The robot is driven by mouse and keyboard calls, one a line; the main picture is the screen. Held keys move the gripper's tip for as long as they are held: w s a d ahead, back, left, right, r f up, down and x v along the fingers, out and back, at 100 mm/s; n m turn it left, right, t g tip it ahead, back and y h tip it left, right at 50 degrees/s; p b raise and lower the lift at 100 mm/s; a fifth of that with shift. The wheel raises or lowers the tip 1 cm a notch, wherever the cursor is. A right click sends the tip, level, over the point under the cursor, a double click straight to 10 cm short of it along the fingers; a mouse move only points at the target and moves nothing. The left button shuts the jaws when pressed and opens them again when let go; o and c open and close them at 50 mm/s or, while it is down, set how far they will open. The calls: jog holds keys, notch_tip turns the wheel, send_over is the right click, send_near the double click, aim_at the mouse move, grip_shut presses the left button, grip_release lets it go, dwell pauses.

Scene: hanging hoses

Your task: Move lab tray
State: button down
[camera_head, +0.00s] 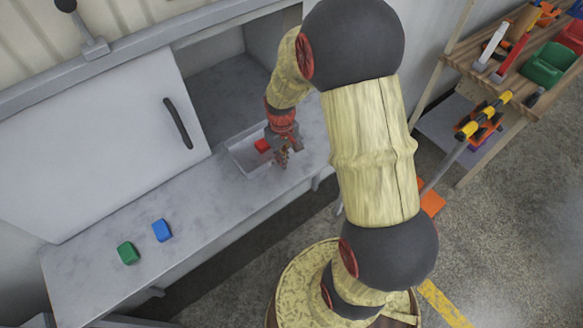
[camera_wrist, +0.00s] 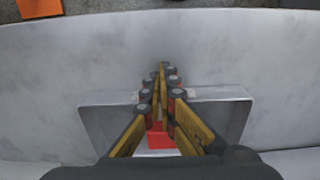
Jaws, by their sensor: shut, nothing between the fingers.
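The lab tray (camera_head: 238,155) is a shallow grey tray on the grey counter, in front of an open cabinet bay. A red block (camera_head: 262,145) lies inside it. My gripper (camera_head: 282,162) is at the right part of the tray, pointing down. In the wrist view the tray (camera_wrist: 102,125) spans the lower middle, and the red block (camera_wrist: 160,138) shows partly behind my fingers. My gripper (camera_wrist: 163,66) is shut and empty there, its fingertips reaching past the tray's far rim in the picture. I cannot tell whether the fingers touch the tray.
A blue block (camera_head: 162,230) and a green block (camera_head: 128,253) lie on the counter (camera_head: 85,275) at left. A white panel with a dark handle (camera_head: 178,123) stands left of the open bay. A wooden shelf (camera_head: 500,85) with tools and bins is at right.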

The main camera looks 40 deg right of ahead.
aim_at(296, 181)
jog(key=w, duration=0.7)
jog(key=w+p, duration=0.1)
jog(key=w, duration=0.7)
jog(key=w+p, duration=0.1)
jog(key=w, duration=0.7)
jog(key=shift+a, duration=0.4)
jog(key=shift+s, duration=0.1)
jog(key=s+b, duration=0.1)
jog(key=s, duration=0.8)
jog(key=s+b, duration=0.1)
jog(key=s, duration=0.9)
jog(key=s+d, duration=0.1)
jog(key=s, duration=0.8)
jog(key=shift+s+b, duration=0.2)
jog(key=shift+b, duration=0.2)
jog(key=shift+s, duration=0.8)
